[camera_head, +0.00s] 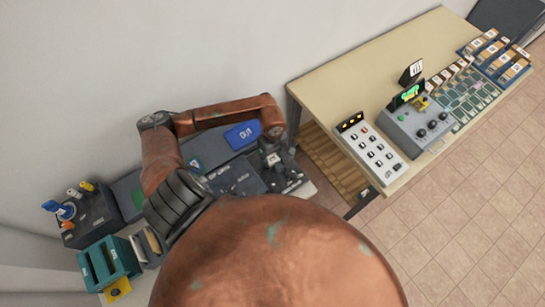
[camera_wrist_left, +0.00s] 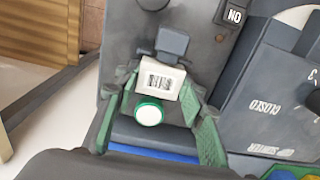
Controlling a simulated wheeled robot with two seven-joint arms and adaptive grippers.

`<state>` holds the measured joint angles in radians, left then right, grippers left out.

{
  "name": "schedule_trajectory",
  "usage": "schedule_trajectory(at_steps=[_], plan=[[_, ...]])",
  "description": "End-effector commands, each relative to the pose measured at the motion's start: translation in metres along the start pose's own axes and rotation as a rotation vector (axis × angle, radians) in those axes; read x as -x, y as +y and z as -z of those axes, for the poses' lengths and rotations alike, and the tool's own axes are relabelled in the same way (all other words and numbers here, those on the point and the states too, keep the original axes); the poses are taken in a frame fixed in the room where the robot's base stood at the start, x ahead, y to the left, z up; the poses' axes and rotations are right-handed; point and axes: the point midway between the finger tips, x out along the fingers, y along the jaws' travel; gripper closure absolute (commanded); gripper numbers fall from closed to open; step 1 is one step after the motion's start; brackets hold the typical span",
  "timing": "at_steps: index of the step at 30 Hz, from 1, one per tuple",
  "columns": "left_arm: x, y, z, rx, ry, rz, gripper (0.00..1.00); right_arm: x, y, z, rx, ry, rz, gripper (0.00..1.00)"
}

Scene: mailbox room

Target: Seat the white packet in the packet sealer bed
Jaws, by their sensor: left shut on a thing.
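My left gripper (camera_head: 271,157) is over the right part of the dark grey sealer (camera_head: 238,180). In the left wrist view its two green fingers (camera_wrist_left: 163,95) are shut on the white packet (camera_wrist_left: 164,80), a small white block with a black printed code. A round white disc with a green rim (camera_wrist_left: 149,114) shows just below the packet. A dark grey block (camera_wrist_left: 171,43) shows just beyond it. A panel marked CLOSED (camera_wrist_left: 265,105) lies to the right. I cannot tell whether the packet touches the bed. My right gripper is not in view.
A blue labelled block (camera_head: 242,134) stands behind the sealer. A wooden table (camera_head: 350,85) with a control box (camera_head: 418,122) stands at the right, beyond a slatted pallet (camera_head: 335,165).

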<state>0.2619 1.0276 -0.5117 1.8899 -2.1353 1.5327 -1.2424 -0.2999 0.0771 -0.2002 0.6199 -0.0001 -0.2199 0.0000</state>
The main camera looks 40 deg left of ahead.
Motion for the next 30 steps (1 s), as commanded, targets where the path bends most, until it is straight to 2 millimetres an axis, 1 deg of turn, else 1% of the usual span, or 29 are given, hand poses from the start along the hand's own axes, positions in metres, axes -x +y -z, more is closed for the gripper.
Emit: schedule_trajectory(at_steps=[14, 15, 24, 29, 30], plan=[[-0.0006, -0.0004, 0.0000, 0.000, 0.000, 0.001, 0.92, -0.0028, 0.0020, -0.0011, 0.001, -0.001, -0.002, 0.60], [-0.0005, -0.0003, 0.0000, 0.000, 0.000, 0.001, 0.63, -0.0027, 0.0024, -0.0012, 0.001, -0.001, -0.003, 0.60], [-0.0004, -0.0001, -0.0001, 0.000, 0.000, 0.000, 0.43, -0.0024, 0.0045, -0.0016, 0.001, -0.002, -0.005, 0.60], [-0.0004, -0.0001, -0.0001, 0.000, 0.000, 0.000, 0.43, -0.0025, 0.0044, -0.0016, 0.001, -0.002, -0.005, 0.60], [-0.0005, -0.0001, -0.0001, 0.000, 0.000, 0.000, 0.41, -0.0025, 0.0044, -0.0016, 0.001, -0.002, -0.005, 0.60]])
